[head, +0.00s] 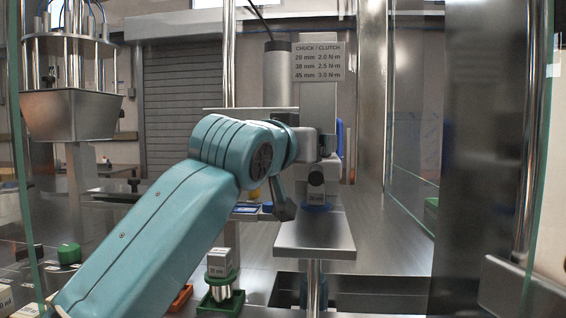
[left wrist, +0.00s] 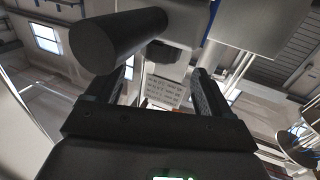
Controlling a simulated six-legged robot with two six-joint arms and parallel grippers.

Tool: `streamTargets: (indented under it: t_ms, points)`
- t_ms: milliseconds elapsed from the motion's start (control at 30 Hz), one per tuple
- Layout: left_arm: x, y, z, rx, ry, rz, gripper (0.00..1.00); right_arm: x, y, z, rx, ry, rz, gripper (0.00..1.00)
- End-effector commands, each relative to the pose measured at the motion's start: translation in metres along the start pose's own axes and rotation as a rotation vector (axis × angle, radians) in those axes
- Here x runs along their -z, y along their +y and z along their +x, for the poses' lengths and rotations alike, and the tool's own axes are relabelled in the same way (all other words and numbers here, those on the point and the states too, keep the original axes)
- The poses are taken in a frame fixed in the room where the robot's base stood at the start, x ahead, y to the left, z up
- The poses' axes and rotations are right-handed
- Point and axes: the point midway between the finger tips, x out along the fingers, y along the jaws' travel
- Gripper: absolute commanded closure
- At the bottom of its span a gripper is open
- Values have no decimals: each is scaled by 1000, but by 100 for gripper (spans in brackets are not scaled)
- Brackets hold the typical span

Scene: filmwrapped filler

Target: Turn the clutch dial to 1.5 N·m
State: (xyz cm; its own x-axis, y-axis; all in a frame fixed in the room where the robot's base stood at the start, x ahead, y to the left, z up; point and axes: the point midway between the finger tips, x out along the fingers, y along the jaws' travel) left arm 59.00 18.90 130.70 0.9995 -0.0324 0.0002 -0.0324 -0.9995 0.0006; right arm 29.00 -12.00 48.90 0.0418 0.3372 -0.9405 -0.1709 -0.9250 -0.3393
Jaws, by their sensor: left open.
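A capping head stands at the middle of the head view, with a sign (head: 318,61) reading CHUCK / CLUTCH and pairing sizes with torques. Below it is a dark round knob (head: 316,178) above a chuck (head: 315,198) with a size label. I cannot make out a clutch dial or its setting; my left arm covers part of the head. My left gripper (head: 322,143) is up at the head, its fingers mostly hidden there. In the left wrist view the left gripper (left wrist: 160,82) is open, with the sign (left wrist: 166,91) beyond its fingers. My right gripper is not in view.
A dark cylinder (left wrist: 118,40) juts close above the fingers in the left wrist view. A metal plate (head: 314,236) sits below the chuck. A green holder (head: 220,299) carries a labelled part. Glass panels (head: 413,120) stand at right. A hopper (head: 70,112) is at left.

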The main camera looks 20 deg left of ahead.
Motion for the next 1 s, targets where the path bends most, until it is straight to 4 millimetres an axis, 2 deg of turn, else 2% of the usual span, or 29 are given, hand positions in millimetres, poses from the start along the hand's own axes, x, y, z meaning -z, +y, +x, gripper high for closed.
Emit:
streamTargets:
  t_ms: [33,100,300,400,600,1000]
  points:
    - [-6,0,-16,-3,5,0,19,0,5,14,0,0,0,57]
    - [-6,0,-35,-3,5,-1,19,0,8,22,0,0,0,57]
    - [-3,1,-82,-3,2,0,19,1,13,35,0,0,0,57]
    - [-2,1,-98,-3,1,0,19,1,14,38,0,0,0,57]
    - [-1,0,-113,-1,0,0,19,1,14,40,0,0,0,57]
    - [0,2,-112,-6,0,3,19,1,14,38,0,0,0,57]
